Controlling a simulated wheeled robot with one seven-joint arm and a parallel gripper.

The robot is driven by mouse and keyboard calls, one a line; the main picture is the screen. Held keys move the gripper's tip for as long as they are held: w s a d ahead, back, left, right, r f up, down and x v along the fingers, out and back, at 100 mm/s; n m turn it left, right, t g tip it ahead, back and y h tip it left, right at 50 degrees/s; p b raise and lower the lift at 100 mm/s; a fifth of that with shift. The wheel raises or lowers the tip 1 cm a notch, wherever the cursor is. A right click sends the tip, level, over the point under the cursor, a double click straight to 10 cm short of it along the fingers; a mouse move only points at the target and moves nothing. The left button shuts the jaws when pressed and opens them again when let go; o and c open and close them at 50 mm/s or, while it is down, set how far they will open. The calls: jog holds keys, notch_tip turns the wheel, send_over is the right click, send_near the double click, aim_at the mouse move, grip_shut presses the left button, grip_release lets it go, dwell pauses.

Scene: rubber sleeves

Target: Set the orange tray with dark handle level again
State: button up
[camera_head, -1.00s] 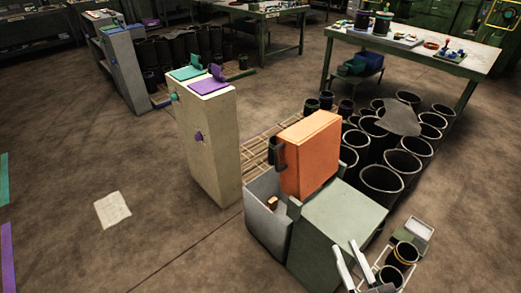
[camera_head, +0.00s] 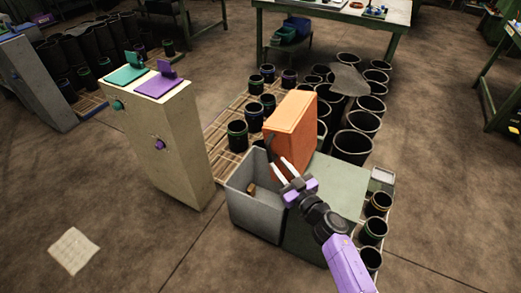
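The orange tray (camera_head: 292,125) stands on its edge, steeply tipped rather than flat, between the grey bin and the green-grey box. Its dark handle (camera_head: 270,143) shows as a small dark piece on its left side. My gripper (camera_head: 278,164) is in front of the tray's lower left part, just below the handle. Its two pale fingers are apart with a gap between them, and it appears empty. The fingers overlap the tray in the picture; I cannot tell whether they touch it.
An open grey bin (camera_head: 255,212) with a small brown item inside stands below the tray. A green-grey box (camera_head: 325,200) adjoins it. A tall beige cabinet (camera_head: 165,140) stands left. Black sleeves (camera_head: 352,146) crowd behind and right.

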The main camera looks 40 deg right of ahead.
aim_at(270, 153)
jog(key=shift+m, duration=0.3)
jog(key=b+x, duration=0.1)
jog(key=x, duration=0.6)
jog(key=shift+w+r, duration=0.1)
jog(key=shift+w, duration=0.25)
grip_shut()
dwell(1.0)
